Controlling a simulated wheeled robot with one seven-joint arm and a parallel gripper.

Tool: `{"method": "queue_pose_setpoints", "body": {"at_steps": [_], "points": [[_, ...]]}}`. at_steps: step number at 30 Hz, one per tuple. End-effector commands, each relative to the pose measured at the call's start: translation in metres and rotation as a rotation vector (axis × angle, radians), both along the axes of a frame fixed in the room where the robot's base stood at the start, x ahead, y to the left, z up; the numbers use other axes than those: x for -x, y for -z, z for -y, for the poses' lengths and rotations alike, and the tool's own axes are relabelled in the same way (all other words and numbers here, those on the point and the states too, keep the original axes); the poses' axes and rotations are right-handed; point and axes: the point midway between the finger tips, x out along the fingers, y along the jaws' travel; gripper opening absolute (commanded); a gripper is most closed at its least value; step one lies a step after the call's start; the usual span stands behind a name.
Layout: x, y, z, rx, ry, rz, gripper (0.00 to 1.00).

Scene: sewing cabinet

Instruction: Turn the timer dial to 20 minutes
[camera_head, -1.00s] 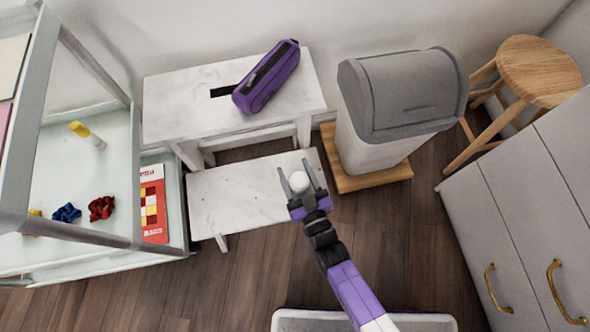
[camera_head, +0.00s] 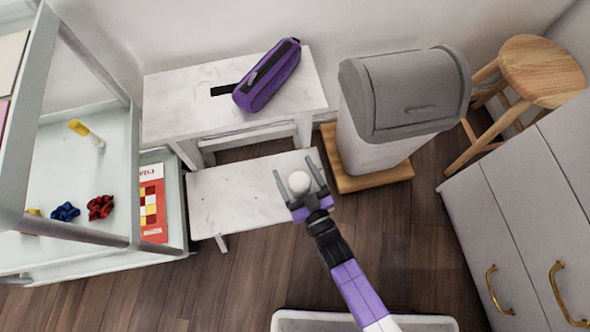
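A round white timer (camera_head: 299,182) sits on the right part of the lower white step (camera_head: 235,200). Its dial marks are too small to read. My gripper (camera_head: 299,176) reaches in from the lower right with its two grey fingers spread wide. One finger is to the left of the white timer and one to the right, with visible gaps on both sides. The palm of my gripper is just in front of the timer and hides its near edge.
A purple pouch (camera_head: 267,76) lies on the upper step (camera_head: 180,105). A grey-lidded bin (camera_head: 400,95) stands close on the right, beside a wooden stool (camera_head: 540,70). A shelf unit (camera_head: 85,235) stands at left, grey drawers (camera_head: 520,210) at right.

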Motion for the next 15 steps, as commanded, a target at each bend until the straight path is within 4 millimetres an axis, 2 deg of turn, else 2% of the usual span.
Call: {"method": "queue_pose_setpoints", "body": {"at_steps": [7,15], "points": [[0.009,0.000,0.005,0.002,0.000,-0.004,0.77],[0.047,-0.001,0.025,0.002,0.000,-0.004,0.77]]}}
